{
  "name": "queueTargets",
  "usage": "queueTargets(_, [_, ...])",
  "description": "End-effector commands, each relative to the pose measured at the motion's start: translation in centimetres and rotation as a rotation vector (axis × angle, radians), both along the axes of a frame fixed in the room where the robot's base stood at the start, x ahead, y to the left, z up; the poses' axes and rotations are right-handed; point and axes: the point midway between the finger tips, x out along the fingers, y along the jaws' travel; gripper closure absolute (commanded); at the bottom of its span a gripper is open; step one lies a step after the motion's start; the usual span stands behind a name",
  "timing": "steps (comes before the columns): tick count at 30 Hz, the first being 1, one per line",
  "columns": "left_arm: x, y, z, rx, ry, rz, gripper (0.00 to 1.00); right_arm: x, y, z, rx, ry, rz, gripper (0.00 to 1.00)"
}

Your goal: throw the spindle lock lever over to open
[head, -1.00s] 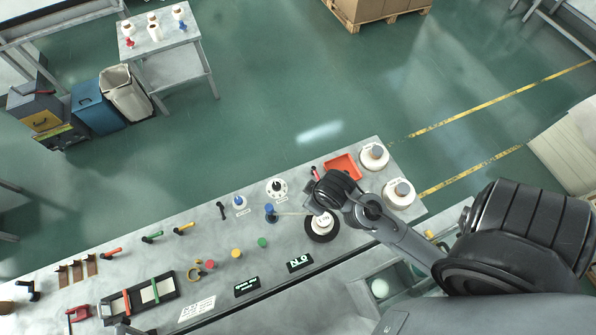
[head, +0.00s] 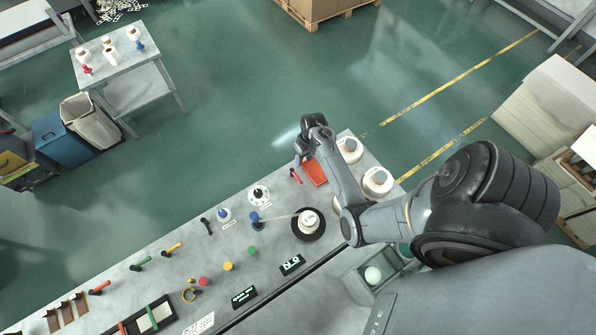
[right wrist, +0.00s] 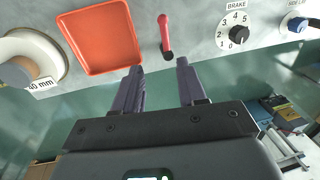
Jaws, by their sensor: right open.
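A lever with a red handle (head: 296,176) stands on the grey bench near its far edge, left of the orange tray; I take it for the spindle lock lever, though no label on it is readable. In the right wrist view the red lever (right wrist: 165,35) points up the picture, with its dark pivot end nearest my fingers. My right gripper (right wrist: 160,66) is open and empty, its fingertips just short of the pivot, one on each side of its line. In the head view my right gripper (head: 302,149) is over the bench's far edge. My left gripper is not in view.
The orange tray (right wrist: 102,38) lies close to one finger, with a white spool (right wrist: 30,58) beyond it. The brake dial (right wrist: 236,35) is on the other side.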

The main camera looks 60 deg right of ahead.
Motion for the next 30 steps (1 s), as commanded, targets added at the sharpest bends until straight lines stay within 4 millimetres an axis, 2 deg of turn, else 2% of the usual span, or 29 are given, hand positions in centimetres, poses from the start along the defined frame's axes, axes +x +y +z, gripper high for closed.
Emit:
queueTargets(11, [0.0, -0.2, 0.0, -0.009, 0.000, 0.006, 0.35, 0.5, 1.1, -3.7, 0.045, -0.001, -0.016, 0.59])
queueTargets(12, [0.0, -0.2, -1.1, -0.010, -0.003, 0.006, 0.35, 0.6, 1.2, -4.9, 0.044, -0.003, -0.017, 0.59])
queueTargets(18, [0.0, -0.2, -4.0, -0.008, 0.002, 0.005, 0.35, 0.9, 1.7, -7.9, 0.041, -0.004, -0.016, 0.59])
queueTargets(24, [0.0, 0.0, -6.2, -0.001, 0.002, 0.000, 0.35, 1.1, 2.1, -9.9, 0.041, -0.004, -0.015, 0.59])
queueTargets(30, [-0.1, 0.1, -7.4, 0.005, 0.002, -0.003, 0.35, 1.2, 2.3, -11.1, 0.042, -0.003, -0.016, 0.59])
